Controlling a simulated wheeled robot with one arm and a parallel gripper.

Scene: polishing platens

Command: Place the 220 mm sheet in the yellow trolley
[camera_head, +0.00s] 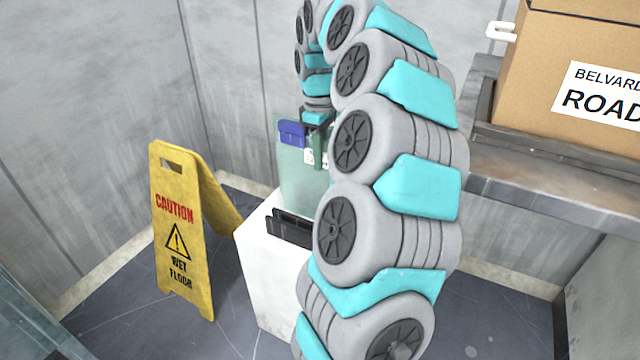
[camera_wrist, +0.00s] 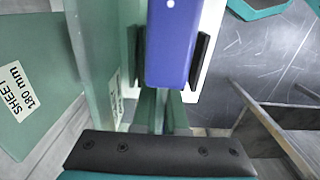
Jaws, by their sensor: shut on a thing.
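My gripper (camera_head: 317,128) is shut at the top edge of a greenish, see-through sheet (camera_head: 292,178) in the head view, above a white stand. The sheet is upright, with a blue block (camera_head: 292,133) near its top left corner and a small white label. The wrist view shows a blue block (camera_wrist: 173,45) ahead and a green panel (camera_wrist: 92,50) seen steeply, its label unreadable. Another green panel (camera_wrist: 45,115) at the left reads "SHEET 180 mm". I cannot read 220 mm anywhere. No yellow trolley is in view. My arm hides the sheet's right side.
The white stand (camera_head: 262,285) has a black slotted holder (camera_head: 288,228) on top, below the sheet. A yellow wet-floor sign (camera_head: 180,235) stands left of it. A cardboard box (camera_head: 545,75) sits on a grey bench (camera_head: 540,175) at the right. Dark floor shows between.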

